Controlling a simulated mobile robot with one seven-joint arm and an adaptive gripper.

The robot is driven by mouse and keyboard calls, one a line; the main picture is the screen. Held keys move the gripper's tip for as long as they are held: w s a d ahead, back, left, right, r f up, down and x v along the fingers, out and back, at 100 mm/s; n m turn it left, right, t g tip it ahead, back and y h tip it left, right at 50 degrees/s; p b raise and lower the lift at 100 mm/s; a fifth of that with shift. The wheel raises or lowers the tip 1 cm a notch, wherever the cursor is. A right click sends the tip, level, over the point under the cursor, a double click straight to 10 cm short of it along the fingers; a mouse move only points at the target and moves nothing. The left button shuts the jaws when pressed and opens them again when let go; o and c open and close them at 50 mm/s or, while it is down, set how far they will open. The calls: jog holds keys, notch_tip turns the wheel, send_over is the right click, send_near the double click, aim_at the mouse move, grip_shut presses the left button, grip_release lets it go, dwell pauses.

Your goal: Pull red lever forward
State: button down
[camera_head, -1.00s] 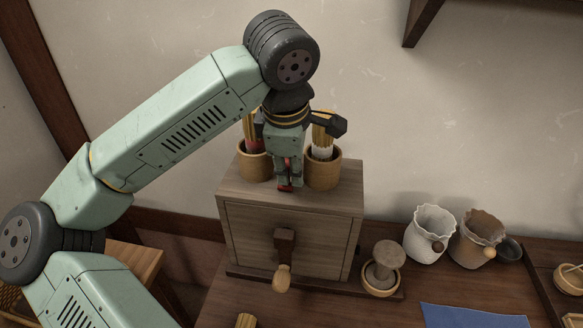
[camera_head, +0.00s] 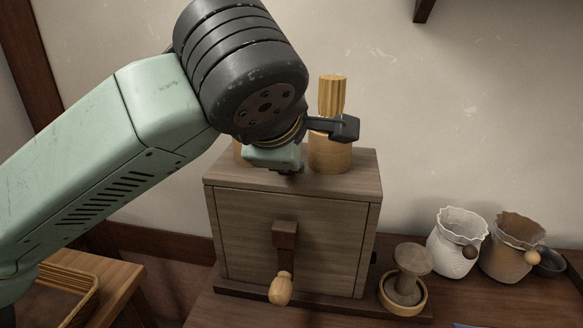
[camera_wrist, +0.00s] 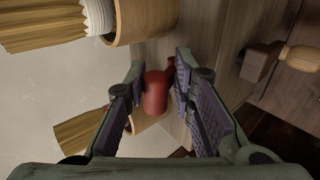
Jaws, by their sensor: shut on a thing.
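The red lever (camera_wrist: 155,92) shows in the wrist view as a rounded red end between my fingers. My gripper (camera_wrist: 160,68) is shut on it, with a finger pad on either side. In the head view the lever is hidden behind my wrist, above the top of the wooden box (camera_head: 290,230). Only a bit of my gripper (camera_head: 285,165) shows there, low over the box's top.
A wooden cup (camera_head: 330,155) with a whisk stands on the box, right of my gripper; another is mostly hidden behind it. A crank with a pale knob (camera_head: 281,289) hangs at the box front. A stamp (camera_head: 411,260) and two frilled pots (camera_head: 455,245) stand right.

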jog(key=shift+w+r, duration=0.1)
jog(key=shift+r, duration=0.05)
dwell(0.3)
jog(key=c, duration=1.5)
grip_release()
jog(key=v, duration=1.2)
jog(key=shift+f, duration=0.25)
